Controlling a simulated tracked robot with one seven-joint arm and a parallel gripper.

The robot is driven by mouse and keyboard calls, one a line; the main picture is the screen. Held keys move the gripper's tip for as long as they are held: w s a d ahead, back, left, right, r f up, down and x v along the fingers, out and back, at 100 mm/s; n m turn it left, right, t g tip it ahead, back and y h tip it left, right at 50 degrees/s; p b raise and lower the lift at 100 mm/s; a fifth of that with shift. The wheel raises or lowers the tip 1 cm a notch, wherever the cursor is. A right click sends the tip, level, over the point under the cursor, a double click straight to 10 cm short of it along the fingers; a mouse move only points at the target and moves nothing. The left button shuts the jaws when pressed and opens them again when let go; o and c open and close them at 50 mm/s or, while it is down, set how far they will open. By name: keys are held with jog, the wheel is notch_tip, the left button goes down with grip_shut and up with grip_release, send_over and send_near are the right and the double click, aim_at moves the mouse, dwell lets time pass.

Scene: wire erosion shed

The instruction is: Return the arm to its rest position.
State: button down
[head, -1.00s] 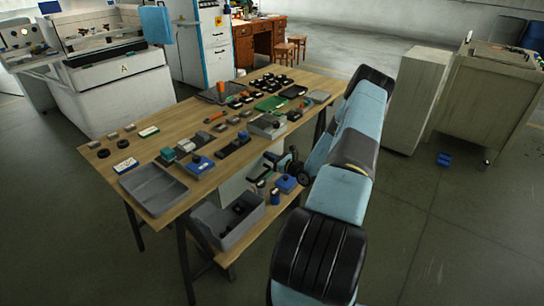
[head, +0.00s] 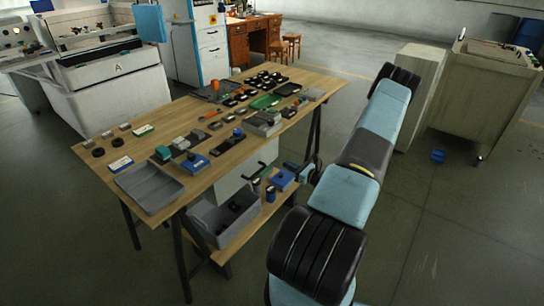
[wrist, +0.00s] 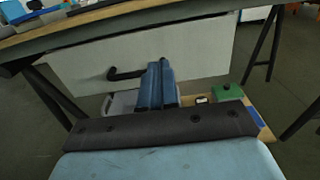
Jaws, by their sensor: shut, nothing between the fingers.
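My arm (head: 375,125) reaches up and away on the right of the workbench (head: 225,160). Its light blue links bend down at the far end. My gripper (wrist: 157,72) shows its two blue fingers side by side in the wrist view, shut and empty. It points at a white drawer front (wrist: 190,55) with a black handle (wrist: 126,74) under the bench top. In the head view, part of the gripper (head: 303,171) shows beside the bench's right edge, partly hidden by the arm.
The bench top carries many small parts and a grey tray (head: 149,188). The lower shelf holds a grey bin (head: 225,218) and a blue block (head: 281,180). A pale cabinet (head: 418,90) and a cart (head: 482,95) stand at the right. The floor at lower right is clear.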

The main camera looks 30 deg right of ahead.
jog(key=s+a+r+n+g+y, duration=0.1)
jog(key=a+r+n+g+y, duration=0.1)
jog(key=a+r+n+g, duration=0.85)
jog(key=s+a+r+n+g+y, duration=0.3)
jog(key=a+r+n, duration=0.5)
jog(key=a+r, duration=0.75)
jog(key=s+a+r+n+t+h, duration=0.1)
jog(key=s+a+r+n+h, duration=0.2)
jog(key=s+r, duration=0.8)
jog(key=s+a+r+n+t+h, duration=0.1)
jog(key=s+a+r+n+h, duration=0.2)
jog(key=s+r+n+h, duration=0.5)
jog(key=s+r+n, duration=0.2)
jog(key=s+r, duration=0.1)
jog(key=shift+s+a, duration=0.15)
jog(key=shift+s, duration=0.2)
jog(key=c, duration=1.9)
grip_release()
jog(key=shift+n, duration=0.25)
